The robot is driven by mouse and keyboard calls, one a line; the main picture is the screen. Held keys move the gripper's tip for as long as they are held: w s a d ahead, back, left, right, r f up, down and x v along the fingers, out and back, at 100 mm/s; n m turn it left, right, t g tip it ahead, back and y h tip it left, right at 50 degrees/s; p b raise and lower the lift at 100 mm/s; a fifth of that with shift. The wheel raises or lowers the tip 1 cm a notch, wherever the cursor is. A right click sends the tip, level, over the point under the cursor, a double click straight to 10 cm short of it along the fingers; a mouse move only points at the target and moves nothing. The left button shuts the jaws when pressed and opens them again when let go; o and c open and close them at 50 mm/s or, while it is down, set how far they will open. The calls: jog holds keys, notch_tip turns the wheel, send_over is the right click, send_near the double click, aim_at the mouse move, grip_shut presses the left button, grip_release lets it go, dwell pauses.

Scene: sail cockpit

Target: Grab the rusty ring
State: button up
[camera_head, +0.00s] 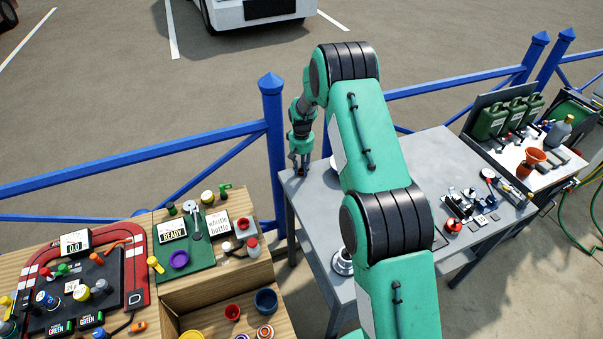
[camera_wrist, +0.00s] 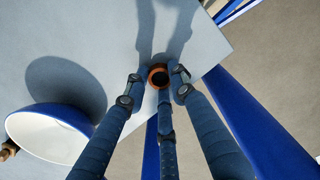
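The rusty ring (camera_wrist: 158,76) is a small, short, rust-brown round piece with a dark middle, near a corner of the grey table (camera_wrist: 215,48). My gripper (camera_wrist: 159,82) has its three dark blue fingers around the ring, with the tips very near its rim. I cannot tell whether they touch or grip it. In the head view my gripper (camera_head: 300,166) points down, low over the left back corner of the table (camera_head: 310,210). The ring is too small and covered to make out clearly there.
A blue railing (camera_head: 140,152) runs behind the table. A wooden workbench (camera_head: 165,290) with a cluttered top stands at left. Small tools (camera_head: 468,205) lie at the table's right end.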

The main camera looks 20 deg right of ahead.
grip_shut()
jog(key=shift+r, duration=0.1)
jog(key=shift+r, duration=0.8)
notch_tip(320, 180, up, 2)
jog(key=shift+r, duration=0.1)
jog(key=s+a, duration=0.1)
jog(key=s, duration=0.9)
jog(key=s+a+r+p, duration=0.1)
jog(key=s, duration=0.4)
jog(key=shift+s+a, duration=0.35)
jog(key=shift+s, duration=0.05)
